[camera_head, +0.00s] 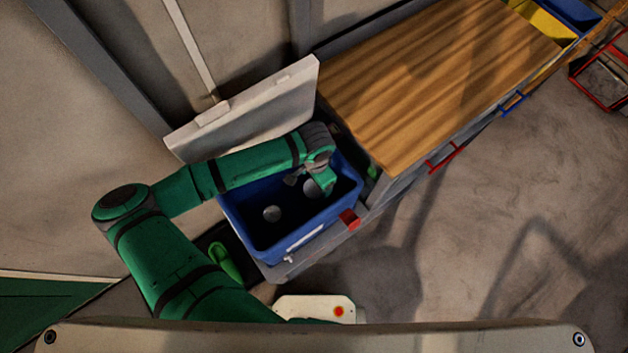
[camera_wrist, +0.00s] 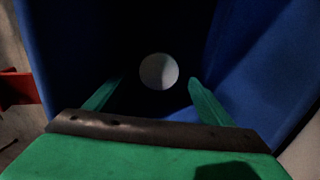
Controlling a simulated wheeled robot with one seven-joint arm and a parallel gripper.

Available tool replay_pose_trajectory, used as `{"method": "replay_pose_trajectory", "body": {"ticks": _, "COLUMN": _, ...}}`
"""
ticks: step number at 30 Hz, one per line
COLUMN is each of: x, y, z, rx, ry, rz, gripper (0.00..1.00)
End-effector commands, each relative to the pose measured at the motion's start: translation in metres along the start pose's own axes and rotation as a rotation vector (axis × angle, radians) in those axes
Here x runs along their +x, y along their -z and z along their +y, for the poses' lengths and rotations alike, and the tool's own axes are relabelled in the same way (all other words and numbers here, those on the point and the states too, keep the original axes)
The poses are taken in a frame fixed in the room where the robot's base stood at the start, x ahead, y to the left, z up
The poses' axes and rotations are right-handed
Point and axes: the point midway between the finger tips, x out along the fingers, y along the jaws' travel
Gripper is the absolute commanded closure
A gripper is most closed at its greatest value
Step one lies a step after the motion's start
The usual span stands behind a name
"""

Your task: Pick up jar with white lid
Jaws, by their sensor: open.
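The jar bodies below the lids are lost in dark shadow. In the wrist view one white lid (camera_wrist: 158,71) sits deeper in the box, seen between the two green fingers of my gripper (camera_wrist: 157,82). The fingers are spread, with nothing held between them. I cannot tell how far the lid is below the fingertips.
The box's white hinged lid (camera_head: 250,108) stands open behind it, near the wall. Blue walls (camera_wrist: 72,60) rise close on both sides of my gripper. A wooden worktop (camera_head: 430,70) adjoins at right. A red latch (camera_head: 349,219) sits at the box's front corner.

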Motion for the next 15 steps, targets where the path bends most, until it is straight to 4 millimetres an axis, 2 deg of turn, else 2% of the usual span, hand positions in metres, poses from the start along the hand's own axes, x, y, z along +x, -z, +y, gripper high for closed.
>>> {"method": "replay_pose_trajectory", "body": {"ticks": 9, "x": 0.040, "y": -0.007, "z": 0.003, "rx": 0.001, "ry": 0.000, "rz": -0.002, "gripper": 0.25}}
{"method": "replay_pose_trajectory", "body": {"ticks": 15, "x": 0.050, "y": -0.007, "z": 0.003, "rx": 0.001, "ry": 0.000, "rz": -0.001, "gripper": 0.25}}
